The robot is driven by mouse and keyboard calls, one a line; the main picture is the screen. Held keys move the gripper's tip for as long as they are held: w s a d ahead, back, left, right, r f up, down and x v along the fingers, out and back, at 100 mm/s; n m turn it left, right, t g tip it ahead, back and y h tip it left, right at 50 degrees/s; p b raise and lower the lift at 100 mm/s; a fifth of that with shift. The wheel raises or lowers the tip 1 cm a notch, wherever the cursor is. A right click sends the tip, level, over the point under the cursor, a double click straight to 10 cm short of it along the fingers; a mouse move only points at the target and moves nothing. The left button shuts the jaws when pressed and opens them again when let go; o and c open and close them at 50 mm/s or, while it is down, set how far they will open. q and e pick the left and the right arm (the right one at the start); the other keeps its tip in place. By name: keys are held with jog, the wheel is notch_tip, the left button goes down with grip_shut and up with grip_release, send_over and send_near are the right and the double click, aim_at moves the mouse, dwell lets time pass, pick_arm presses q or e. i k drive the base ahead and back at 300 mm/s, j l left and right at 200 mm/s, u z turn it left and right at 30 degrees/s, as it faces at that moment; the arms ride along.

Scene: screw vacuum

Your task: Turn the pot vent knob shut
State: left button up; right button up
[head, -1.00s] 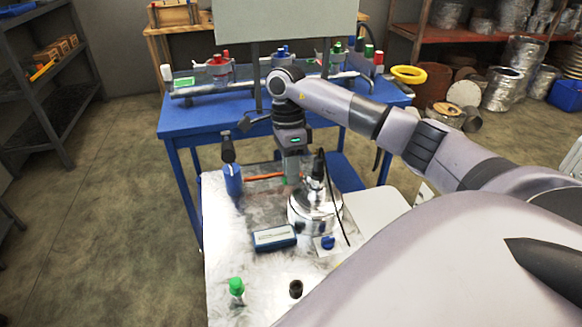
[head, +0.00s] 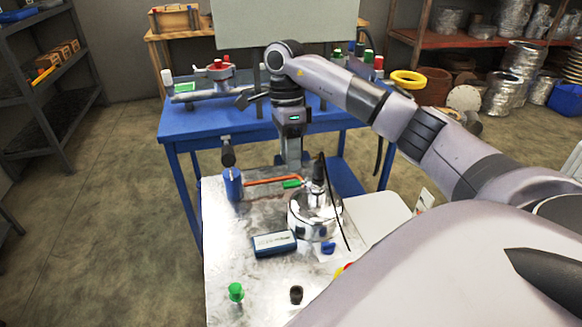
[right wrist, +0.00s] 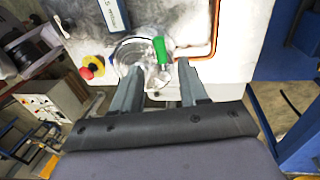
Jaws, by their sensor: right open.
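A shiny metal pot (head: 302,217) stands on the white-topped table, with fittings on its lid. A green handle (head: 291,184) sits at the lid's far left side, where the orange hose reaches the pot; it also shows in the right wrist view (right wrist: 161,50). A blue knob (head: 328,248) is at the pot's front. I cannot tell from the pictures which of these is the vent knob. My right gripper (right wrist: 160,80) is open and points down at the pot. The green handle lies just ahead of and between its fingertips, with no visible contact. My left gripper is out of view.
A blue pump-like cylinder (head: 232,184) stands left of the pot. A dark blue box (head: 274,243), a green-capped bottle (head: 236,291) and a small dark cup (head: 296,294) are in front. A red-and-yellow button (right wrist: 91,68) is beside the pot. A blue bench (head: 215,125) stands behind.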

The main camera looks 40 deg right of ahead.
aim_at(327, 249)
jog(key=k+j, duration=0.75)
jog(key=j, duration=0.2)
